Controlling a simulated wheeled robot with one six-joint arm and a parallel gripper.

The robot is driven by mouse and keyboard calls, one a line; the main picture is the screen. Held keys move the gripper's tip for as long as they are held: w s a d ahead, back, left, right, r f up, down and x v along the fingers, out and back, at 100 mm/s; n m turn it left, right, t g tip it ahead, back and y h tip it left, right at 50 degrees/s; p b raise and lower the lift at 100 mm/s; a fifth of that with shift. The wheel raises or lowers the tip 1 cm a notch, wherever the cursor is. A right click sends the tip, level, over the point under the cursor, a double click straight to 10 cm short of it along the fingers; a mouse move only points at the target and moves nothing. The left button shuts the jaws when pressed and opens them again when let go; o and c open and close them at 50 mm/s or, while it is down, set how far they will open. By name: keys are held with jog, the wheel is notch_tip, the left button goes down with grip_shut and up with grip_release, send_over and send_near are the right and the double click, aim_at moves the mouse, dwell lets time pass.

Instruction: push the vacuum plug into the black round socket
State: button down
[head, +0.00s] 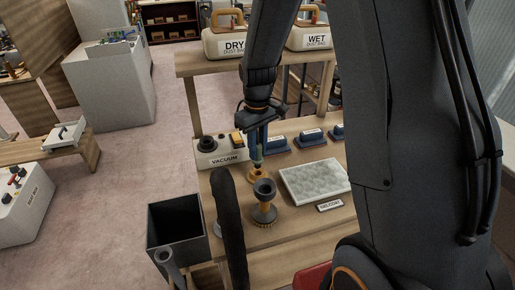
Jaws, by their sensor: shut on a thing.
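The black round socket (207,143) sits at the left on top of a pale box (223,158) labelled VACUUM, beside an orange switch (237,139). My gripper (257,150) points down over the bench, right of the box. It is shut on a small greenish piece (257,163), which I take for the vacuum plug; the fingers hide most of it. The piece is apart from the socket. Just below it is a small yellow ring-shaped part (257,175); I cannot tell whether they touch.
A pale textured panel (316,179) and several blue blocks (308,138) lie to the right. A shelf (213,66) carries DRY and WET dust bag cases. A dark bin (177,230) stands front left.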

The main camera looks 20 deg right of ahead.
aim_at(258, 157)
jog(key=shift+f+b, duration=1)
jog(key=shift+f, duration=1.15)
jog(key=c, duration=1.5)
grip_release()
jog(key=shift+o, duration=0.2)
jog(key=shift+r, duration=0.15)
